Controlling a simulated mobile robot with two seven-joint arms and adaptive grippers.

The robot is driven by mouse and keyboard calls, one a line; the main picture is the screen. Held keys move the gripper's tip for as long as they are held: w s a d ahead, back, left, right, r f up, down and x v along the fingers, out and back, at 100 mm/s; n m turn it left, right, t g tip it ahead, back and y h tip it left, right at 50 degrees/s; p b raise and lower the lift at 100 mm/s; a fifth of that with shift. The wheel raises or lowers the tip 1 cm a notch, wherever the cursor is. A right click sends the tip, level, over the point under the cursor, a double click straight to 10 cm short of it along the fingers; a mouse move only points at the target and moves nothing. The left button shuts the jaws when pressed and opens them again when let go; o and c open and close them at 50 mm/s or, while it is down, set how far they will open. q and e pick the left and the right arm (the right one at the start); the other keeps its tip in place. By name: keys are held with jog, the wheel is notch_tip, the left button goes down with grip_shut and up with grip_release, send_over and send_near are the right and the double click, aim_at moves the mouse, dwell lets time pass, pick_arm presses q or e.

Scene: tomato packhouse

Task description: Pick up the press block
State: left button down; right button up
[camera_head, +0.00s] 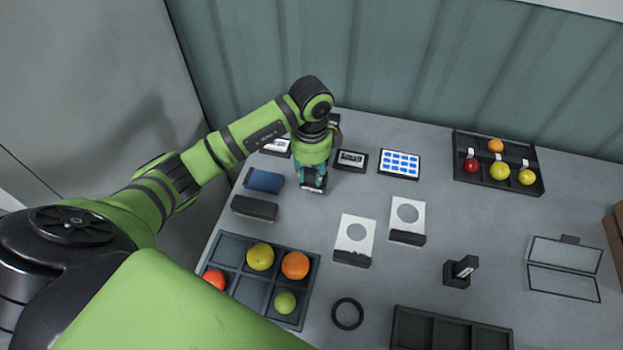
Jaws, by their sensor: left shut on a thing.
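My left gripper (313,177) points down near the back left of the grey table, its teal fingers shut on a small dark block, the press block (313,187). The fingers and wrist cover most of the block, and only its lower part with a light edge shows. I cannot tell whether it touches the table or is just above it. My right gripper is out of view.
A blue pad (264,180) and a dark pad (254,207) lie left of the gripper. A label box (351,160) and a blue-buttoned panel (399,150) stand close on the right. A compartment tray (313,275) with fruit is in front.

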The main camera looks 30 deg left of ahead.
pick_arm(q)
jog(key=w+d+r+b, duration=0.3)
jog(key=w+d+r, duration=0.2)
jog(key=d+r, duration=0.3)
jog(key=shift+w+d, duration=0.3)
jog(key=shift+d, duration=0.85)
jog(key=c, duration=1.8)
grip_release()
jog(key=shift+a, duration=0.15)
jog(key=shift+c, duration=0.4)
